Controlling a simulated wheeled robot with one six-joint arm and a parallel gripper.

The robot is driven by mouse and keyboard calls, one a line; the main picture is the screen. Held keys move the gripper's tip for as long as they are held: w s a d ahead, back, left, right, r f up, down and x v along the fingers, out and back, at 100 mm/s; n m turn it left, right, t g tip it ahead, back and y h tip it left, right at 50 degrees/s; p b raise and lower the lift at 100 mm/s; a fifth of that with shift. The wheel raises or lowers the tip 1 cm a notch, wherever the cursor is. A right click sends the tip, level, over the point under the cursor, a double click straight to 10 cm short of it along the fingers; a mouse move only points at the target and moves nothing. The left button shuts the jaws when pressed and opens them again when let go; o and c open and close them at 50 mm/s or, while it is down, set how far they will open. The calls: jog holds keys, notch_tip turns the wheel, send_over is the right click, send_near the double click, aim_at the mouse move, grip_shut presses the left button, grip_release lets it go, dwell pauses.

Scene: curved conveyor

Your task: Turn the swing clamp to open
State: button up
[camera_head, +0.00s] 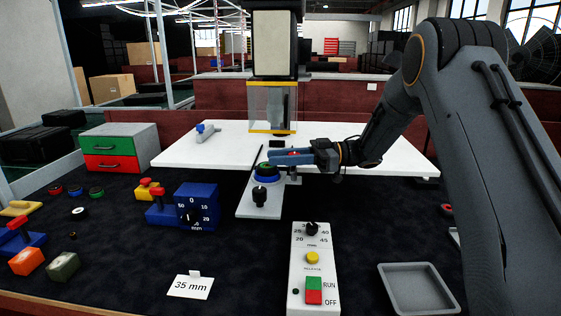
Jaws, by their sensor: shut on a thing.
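The swing clamp (287,159) looks like a blue bar with a red spot, lying level over the white fixture plate near the middle of the head view. Its left end is above or beside a round workpiece (266,170) in green, black and blue; I cannot tell whether they touch. My gripper (312,154) reaches in from the right, at the end of my dark arm, and is shut on the swing clamp. The fingers partly hide the clamp's right end and pivot.
A press with a clear guard (272,107) stands behind the clamp. A black knob (260,197) stands on the fixture plate's front. A control panel (312,268), a blue dial box (197,208) and a grey tray (418,288) are nearer. A drawer unit (118,150) stands left.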

jog(key=shift+s+r+n+g, duration=0.1)
jog(key=shift+n+g, duration=0.2)
jog(key=shift+g, duration=0.2)
jog(key=o, duration=1)
jog(key=shift+o, duration=0.2)
jog(key=b+v, duration=0.2)
jog(key=v, duration=0.5)
jog(key=shift+d, duration=0.4)
